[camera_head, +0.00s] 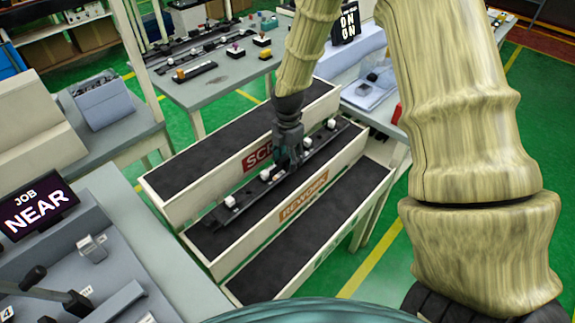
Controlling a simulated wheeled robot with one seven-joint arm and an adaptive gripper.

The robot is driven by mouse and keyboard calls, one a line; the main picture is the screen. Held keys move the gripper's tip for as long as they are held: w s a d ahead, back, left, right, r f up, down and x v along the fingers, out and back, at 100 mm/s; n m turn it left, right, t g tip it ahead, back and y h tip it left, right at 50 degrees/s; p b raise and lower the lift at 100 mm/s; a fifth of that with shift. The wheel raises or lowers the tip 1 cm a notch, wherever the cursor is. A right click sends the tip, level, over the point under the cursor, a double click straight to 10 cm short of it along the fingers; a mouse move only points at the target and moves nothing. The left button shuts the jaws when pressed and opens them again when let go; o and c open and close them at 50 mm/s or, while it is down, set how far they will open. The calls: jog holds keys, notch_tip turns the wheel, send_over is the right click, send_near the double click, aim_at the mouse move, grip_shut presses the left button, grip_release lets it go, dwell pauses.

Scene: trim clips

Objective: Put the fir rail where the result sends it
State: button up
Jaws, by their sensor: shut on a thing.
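My gripper (287,163) is shut on a long dark rail (262,192) near its middle. I take this to be the fir rail; no name shows on it. Several white clips sit along its top. The rail lies lengthwise over the middle long bin, whose front wall carries a REWORK sign (303,197). It looks low in that bin, but I cannot tell whether it touches the floor. The back bin (185,205) has a red sign reading SCR, the rest hidden by my gripper. The front bin (318,234) is empty, with a partly visible green sign.
A screen (38,207) at left reads JOB NEAR. Another dark screen (347,22) at the top shows ON twice. A bench (205,90) behind holds more dark rails and small blocks. A grey bench with a lever (45,292) stands at the near left.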

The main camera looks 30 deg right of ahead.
aim_at(288, 167)
jog(key=shift+s+f, duration=0.15)
jog(key=shift+s, duration=0.05)
jog(key=shift+f, duration=0.35)
jog(key=shift+f+p, duration=0.55)
jog(key=shift+f, duration=0.95)
jog(key=shift+w+f, duration=0.1)
jog(key=o, duration=1.2)
jog(key=shift+o, duration=0.2)
jog(key=shift+r+b, duration=1.65)
jog(key=shift+r, duration=4.45)
